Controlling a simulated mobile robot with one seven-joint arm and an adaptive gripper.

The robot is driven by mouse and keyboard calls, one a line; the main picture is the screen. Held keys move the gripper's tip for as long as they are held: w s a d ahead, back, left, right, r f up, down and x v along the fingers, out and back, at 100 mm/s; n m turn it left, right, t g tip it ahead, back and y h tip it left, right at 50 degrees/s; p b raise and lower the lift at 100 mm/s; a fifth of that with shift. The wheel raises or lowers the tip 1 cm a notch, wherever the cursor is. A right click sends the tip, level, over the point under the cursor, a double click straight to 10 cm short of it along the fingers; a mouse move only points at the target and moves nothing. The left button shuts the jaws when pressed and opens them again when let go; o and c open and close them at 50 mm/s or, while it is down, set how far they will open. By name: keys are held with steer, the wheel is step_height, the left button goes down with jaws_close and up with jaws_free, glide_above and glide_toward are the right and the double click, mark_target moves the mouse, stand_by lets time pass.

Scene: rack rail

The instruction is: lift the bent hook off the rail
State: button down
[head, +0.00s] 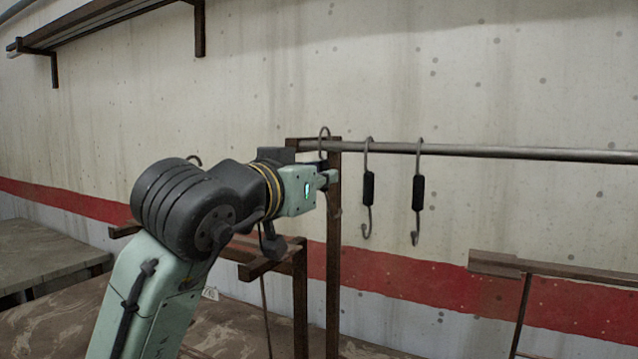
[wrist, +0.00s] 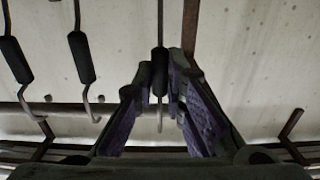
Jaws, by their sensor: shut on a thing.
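My gripper (head: 327,178) is at the rail (head: 520,152), near its left post. In the wrist view its two purple-padded fingers (wrist: 159,78) are shut on the dark sleeve of a grey hook (wrist: 160,62). The hook's lower tip shows below the sleeve. In the head view this hook's top loop (head: 324,130) rises higher than the tops of the other hooks. My gripper hides most of its shank. I cannot tell whether the loop still touches the rail, nor clearly which hook is bent.
Two more hooks with black sleeves hang on the rail to the right, a nearer one (head: 368,187) and a farther one (head: 417,192). The brown post (head: 333,260) stands close to my gripper. A wooden ledge (head: 500,264) is at lower right. The rail's right part is clear.

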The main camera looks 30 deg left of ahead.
steer(key=shift+r, duration=0.4)
steer(key=s, duration=0.9)
steer(key=shift+d+b, duration=0.3)
steer(key=shift+s+f, duration=0.1)
stand_by(0.4)
